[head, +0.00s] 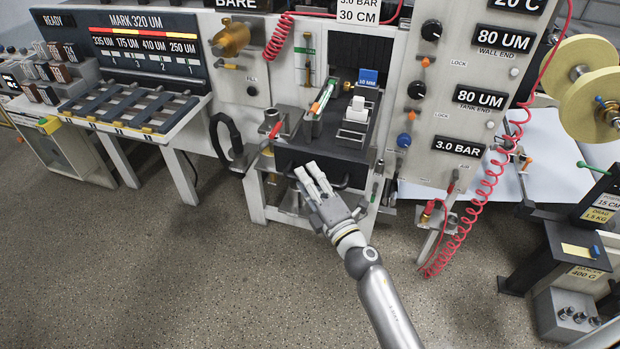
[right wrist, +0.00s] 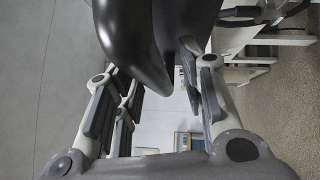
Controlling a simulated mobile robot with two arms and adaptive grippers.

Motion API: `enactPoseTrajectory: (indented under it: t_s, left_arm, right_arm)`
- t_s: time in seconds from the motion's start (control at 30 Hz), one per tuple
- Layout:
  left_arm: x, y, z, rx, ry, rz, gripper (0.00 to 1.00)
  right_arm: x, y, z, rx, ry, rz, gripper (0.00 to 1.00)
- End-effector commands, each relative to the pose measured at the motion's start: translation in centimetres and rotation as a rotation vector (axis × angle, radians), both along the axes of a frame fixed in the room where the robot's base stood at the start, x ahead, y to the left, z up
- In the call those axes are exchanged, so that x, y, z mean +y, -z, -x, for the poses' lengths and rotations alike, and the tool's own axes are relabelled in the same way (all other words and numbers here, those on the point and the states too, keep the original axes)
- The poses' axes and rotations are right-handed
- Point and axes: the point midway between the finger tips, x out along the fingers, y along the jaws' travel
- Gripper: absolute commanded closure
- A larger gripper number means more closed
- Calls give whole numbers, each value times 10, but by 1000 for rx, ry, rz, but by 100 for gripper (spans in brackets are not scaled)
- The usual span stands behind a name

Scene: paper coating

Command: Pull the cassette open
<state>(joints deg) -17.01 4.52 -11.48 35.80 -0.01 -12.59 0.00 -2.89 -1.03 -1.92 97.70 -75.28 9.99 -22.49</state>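The cassette (head: 350,165) is a dark box front low in the middle of the white machine in the head view, with black handles on its front. My right gripper (head: 312,176) is at the left part of that front, fingers pointing toward the machine. In the right wrist view a thick black curved handle (right wrist: 143,45) lies across the space at the fingertips. The right gripper's fingers (right wrist: 155,95) stand apart on either side, with a clear gap between them. Whether they touch the handle cannot be told. My left gripper is not in view.
A black ring (head: 226,137) and a red-handled valve (head: 273,129) are left of the cassette. A coiled red hose (head: 478,205) hangs at the right. A slotted rack (head: 125,103) stands at the left. The floor in front is clear.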

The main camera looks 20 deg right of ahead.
Motion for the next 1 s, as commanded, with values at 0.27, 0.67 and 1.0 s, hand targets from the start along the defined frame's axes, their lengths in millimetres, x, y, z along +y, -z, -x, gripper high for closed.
enactPoseTrajectory:
  t_s: [0.27,0.67,1.0]
  left_arm:
    - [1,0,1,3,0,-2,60]
    - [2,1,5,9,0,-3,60]
    - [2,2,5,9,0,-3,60]
  right_arm:
    - [0,0,-1,0,0,0,64]
    - [0,0,-1,0,0,0,100]
    - [-7,0,-12,-1,-1,3,100]
